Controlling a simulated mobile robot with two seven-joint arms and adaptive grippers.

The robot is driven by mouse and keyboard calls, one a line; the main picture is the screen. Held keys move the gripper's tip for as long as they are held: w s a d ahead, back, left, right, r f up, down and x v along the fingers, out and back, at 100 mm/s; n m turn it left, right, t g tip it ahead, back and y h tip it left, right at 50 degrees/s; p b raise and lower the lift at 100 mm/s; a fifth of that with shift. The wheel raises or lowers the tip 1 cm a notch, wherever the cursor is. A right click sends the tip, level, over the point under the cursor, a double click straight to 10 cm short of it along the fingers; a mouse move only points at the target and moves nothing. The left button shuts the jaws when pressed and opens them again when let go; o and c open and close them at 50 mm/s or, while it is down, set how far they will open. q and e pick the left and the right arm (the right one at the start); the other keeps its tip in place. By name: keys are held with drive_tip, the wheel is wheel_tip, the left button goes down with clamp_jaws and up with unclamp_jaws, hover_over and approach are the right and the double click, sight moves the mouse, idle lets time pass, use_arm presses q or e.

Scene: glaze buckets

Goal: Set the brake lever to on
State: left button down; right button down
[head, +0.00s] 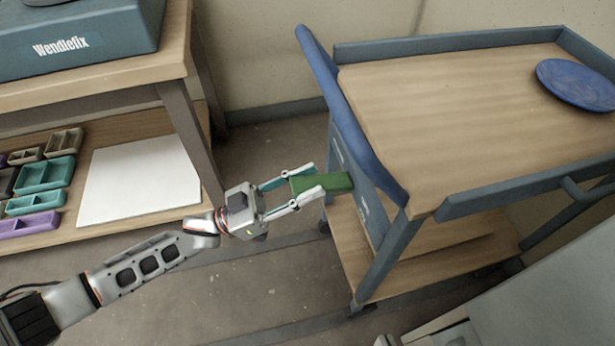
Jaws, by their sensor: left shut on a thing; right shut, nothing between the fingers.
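The brake lever is a green block-shaped handle (338,183) on the left end panel of the cart (392,235), below the blue push bar (345,110). It sticks out toward the left. My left gripper (306,184) reaches it from the left and is shut on it, with one finger on each side. The lever's pivot is hidden. Small pale marks show on the end panel above and below the lever, too small to read. My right gripper's fingers are not in view.
A blue plate (577,84) lies on the cart's wooden top. A workbench (95,85) stands at the left, its lower shelf holding several coloured trays and a white sheet (140,180). Bare floor (262,152) lies between bench and cart.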

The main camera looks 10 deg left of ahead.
use_arm(q)
drive_tip(key=shift+s+f, duration=0.25)
drive_tip(key=shift+f, duration=0.7)
drive_tip(key=c, duration=1.7)
unclamp_jaws()
drive_tip(key=shift+o, duration=0.9)
drive_tip(key=shift+w, duration=0.1)
drive_tip(key=shift+w+r, duration=0.1)
drive_tip(key=shift+r, duration=0.35)
drive_tip(key=v, duration=1.2)
drive_tip(key=shift+r, duration=0.1)
